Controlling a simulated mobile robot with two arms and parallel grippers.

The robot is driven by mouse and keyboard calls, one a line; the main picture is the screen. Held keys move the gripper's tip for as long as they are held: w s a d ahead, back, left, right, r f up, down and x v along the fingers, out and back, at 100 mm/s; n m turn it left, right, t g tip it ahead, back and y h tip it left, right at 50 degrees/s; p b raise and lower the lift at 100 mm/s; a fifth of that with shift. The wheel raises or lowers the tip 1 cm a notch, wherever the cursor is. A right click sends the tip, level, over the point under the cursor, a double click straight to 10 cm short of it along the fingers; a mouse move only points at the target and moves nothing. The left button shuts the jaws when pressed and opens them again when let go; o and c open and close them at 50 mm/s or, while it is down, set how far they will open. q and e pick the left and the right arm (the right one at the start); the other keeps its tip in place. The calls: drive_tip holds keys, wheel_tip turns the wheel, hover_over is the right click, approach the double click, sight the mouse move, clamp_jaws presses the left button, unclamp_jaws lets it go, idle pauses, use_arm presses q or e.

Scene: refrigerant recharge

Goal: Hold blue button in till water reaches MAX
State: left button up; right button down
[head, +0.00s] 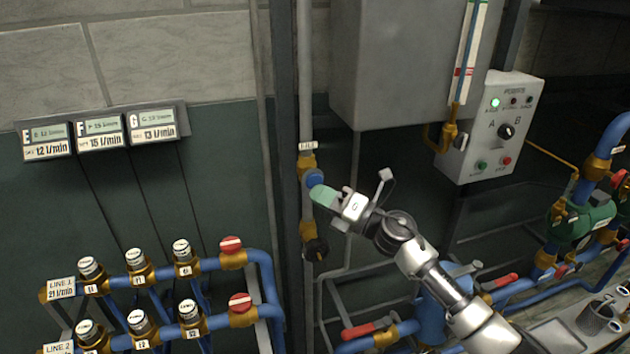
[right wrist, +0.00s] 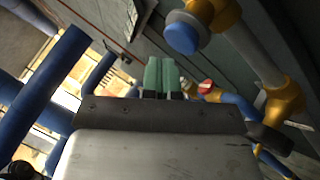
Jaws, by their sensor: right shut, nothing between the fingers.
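The round blue button (head: 314,178) sits on a brass fitting of the grey vertical pipe, below a FILL tag (head: 308,146). It also shows in the right wrist view (right wrist: 182,39), up and to the right of my fingertips. My right gripper (head: 319,197), with green fingers, is shut and empty. In the head view its tips are just below the button; I cannot tell whether they touch it. In the right wrist view the fingers (right wrist: 161,72) look apart from it. A sight tube (head: 468,45) with a red mark is on the grey tank; its water level is unclear. My left gripper is not in view.
A black knob (head: 315,249) sits lower on the same pipe. A control box (head: 494,128) with a lit green lamp is at the right. The grey tank (head: 410,65) overhangs my arm. Blue pipes with red-handled valves (head: 231,245) stand at lower left.

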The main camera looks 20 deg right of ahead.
drive_tip(key=s+p, duration=0.1)
drive_tip(key=s, duration=0.4)
drive_tip(key=shift+d+p, duration=0.1)
drive_tip(key=shift+p, duration=0.2)
